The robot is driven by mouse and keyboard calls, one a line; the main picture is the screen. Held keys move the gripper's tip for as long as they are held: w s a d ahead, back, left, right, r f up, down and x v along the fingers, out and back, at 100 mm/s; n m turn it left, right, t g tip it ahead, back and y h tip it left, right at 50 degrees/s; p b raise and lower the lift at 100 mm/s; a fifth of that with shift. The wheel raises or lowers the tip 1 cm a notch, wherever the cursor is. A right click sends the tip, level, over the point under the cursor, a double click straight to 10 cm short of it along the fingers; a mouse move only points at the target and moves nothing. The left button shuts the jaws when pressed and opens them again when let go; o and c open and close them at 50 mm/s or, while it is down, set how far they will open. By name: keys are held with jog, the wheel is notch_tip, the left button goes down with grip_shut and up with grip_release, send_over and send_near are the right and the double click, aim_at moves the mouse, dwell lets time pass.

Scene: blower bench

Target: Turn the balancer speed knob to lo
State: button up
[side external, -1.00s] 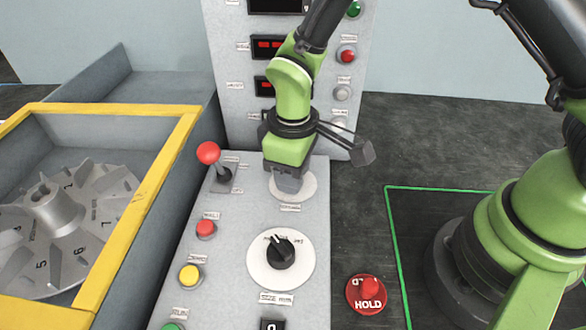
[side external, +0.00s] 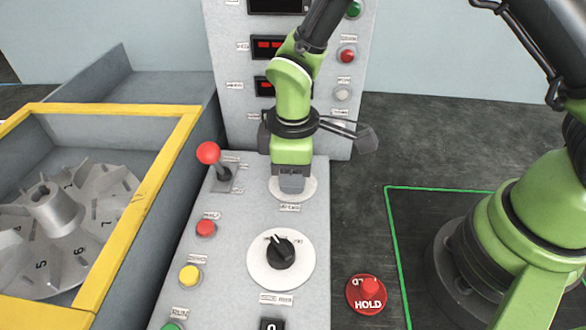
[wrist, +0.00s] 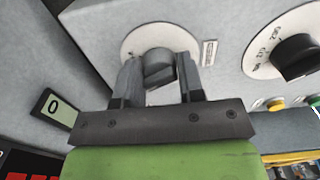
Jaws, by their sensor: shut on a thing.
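My gripper (wrist: 161,75) points down over the upper round white dial (side external: 309,187) on the sloping grey panel in the side view. Its jaws are shut on a dark grey knob (wrist: 159,68), with one finger on each side of it in the wrist view. In the side view the fingers hide this knob. The label (side external: 290,207) by the dial is too small to read surely, and the dial's marks are mostly covered, so I cannot tell the knob's setting.
A second black knob (side external: 280,251) on a larger white dial sits nearer the front. A red-topped lever (side external: 208,153), red button (side external: 206,228) and yellow button (side external: 190,275) lie to the left. A red HOLD button (side external: 366,294) stands to the right. A yellow-edged bin (side external: 155,180) holds an impeller.

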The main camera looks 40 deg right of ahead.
jog(key=o, duration=0.9)
notch_tip(320, 180, up, 10)
jog(key=shift+r, duration=0.15)
jog(key=s+d+r+m+t+y, duration=0.1)
jog(key=s+d+r+m+t, duration=0.2)
jog(key=s+d+r+m, duration=0.2)
jog(key=s+d+r+m+t+y, duration=0.1)
jog(key=s+d+r+m+t, duration=0.3)
jog(key=s+r+m, duration=0.4)
jog(key=shift+s+d+r, duration=0.3)
jog(key=shift+s+d, duration=0.4)
jog(key=shift+s, duration=0.3)
